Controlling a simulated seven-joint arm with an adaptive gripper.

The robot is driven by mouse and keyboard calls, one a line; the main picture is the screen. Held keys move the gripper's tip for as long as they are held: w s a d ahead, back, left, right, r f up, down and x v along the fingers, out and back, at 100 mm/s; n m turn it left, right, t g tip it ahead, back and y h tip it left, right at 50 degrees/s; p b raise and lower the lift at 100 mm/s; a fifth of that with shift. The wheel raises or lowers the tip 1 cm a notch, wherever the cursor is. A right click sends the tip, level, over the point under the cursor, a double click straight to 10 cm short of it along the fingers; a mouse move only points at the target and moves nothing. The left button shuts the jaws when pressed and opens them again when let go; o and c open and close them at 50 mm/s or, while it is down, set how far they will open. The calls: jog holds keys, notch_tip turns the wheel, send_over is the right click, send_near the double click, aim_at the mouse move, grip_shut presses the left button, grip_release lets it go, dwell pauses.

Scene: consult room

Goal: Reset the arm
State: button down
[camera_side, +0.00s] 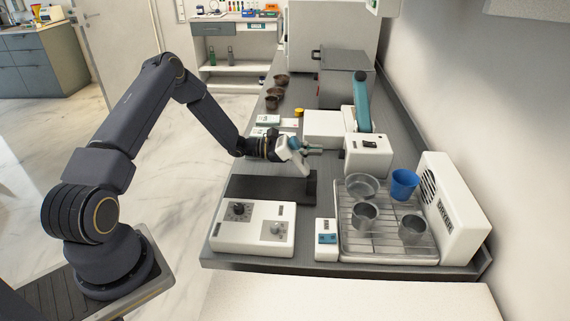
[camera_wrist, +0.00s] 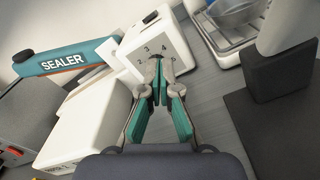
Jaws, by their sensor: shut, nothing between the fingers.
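My gripper (camera_side: 312,151) reaches out over the counter from the left in the side view, above the far end of a dark flat pad. In the wrist view my gripper (camera_wrist: 160,96) has its two green fingers together, with nothing between them. Its tips overlap the numbered face of the white sealer (camera_wrist: 142,45) in that picture; I cannot tell the gap between them. The sealer (camera_side: 367,158) stands just right of my gripper in the side view, with its teal arm (camera_side: 362,104) raised.
A rack (camera_side: 388,246) with several metal bowls and a blue cup (camera_side: 403,184) stands at the right, beside a white dryer (camera_side: 452,208). A white device with knobs (camera_side: 252,236) is at the front. Brown cups (camera_side: 271,102) stand along the left counter edge. Open floor lies left of the counter.

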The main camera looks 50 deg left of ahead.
jog(key=shift+s+a, duration=0.1)
jog(key=s+d+r+m+g, duration=0.1)
jog(key=s+r+m+g, duration=0.1)
jog(key=r+m, duration=0.1)
jog(key=s+d+r+m+g+y, duration=0.1)
jog(key=s+d+r+m+g, duration=0.1)
jog(key=r, duration=0.2)
jog(key=s+d+r+m+g, duration=0.2)
jog(key=s+r+m+g, duration=0.1)
jog(key=shift+r+m+y, duration=0.3)
jog(key=shift+r+y, duration=0.1)
jog(key=s+d+r+m+g+y, duration=0.2)
jog(key=s+r+m+y, duration=0.15)
jog(key=s, duration=0.55)
jog(key=s+d+r+m+g+y, duration=0.1)
jog(key=s+d+r+m+y, duration=0.3)
jog(key=s, duration=0.5)
jog(key=s+a+r+m+t+y, duration=0.1)
jog(key=s+a+m+t+y, duration=0.1)
jog(key=s+a+m, duration=0.3)
jog(key=s+y, duration=0.1)
jog(key=s, duration=0.2)
jog(key=shift+s+a+t, duration=0.35)
jog(key=shift+t, duration=0.05)
jog(key=shift+r+y, duration=0.1)
jog(key=shift+y, duration=0.15)
